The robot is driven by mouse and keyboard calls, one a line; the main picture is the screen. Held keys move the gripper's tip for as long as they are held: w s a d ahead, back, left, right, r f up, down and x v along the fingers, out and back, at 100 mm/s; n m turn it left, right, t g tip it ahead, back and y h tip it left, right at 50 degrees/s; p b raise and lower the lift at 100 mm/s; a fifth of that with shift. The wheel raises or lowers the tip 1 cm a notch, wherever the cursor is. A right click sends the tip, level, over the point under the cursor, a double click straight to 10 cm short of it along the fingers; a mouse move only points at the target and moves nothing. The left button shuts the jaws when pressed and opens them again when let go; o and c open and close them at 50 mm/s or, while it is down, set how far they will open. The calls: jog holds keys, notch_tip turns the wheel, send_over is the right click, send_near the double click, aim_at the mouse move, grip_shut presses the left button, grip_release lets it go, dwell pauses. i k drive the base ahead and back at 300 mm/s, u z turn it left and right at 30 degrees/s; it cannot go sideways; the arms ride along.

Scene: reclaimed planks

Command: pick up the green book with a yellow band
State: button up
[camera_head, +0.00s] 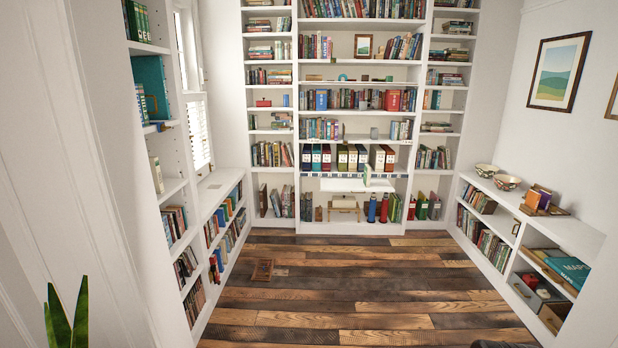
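My gripper is not in view. A dark shape at the bottom edge, right of the middle, is cut off and I cannot tell what it is.
The plank floor (350,290) is open up to the back bookcase. A small brown object (262,270) lies on it at left. Low white shelving lines both sides, with bowls (507,182) on the right unit. A plant (67,318) stands at the near left.

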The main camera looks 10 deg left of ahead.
aim_at(368, 169)
jog(key=z, duration=0.1)
jog(key=i, duration=4.15)
jog(key=u, duration=0.55)
jog(key=i, duration=1.95)
jog(key=u, duration=0.3)
